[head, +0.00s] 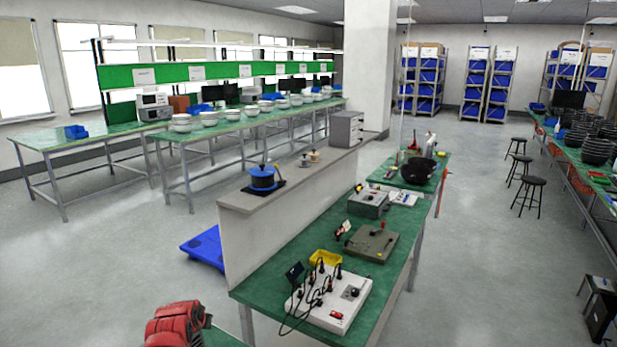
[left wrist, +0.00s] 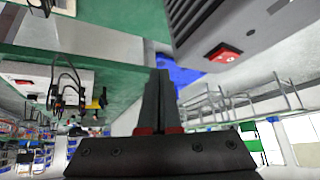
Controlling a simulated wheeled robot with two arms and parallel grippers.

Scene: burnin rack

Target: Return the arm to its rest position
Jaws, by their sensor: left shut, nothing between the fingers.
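My left gripper (left wrist: 158,82) shows in the left wrist view. Its two dark fingers are together, with nothing between them. In that view, which looks upside down, the fingers stand apart from the green bench and the equipment around them. My right gripper is in neither view.
A grey unit with a red switch (left wrist: 222,53) is near the gripper.

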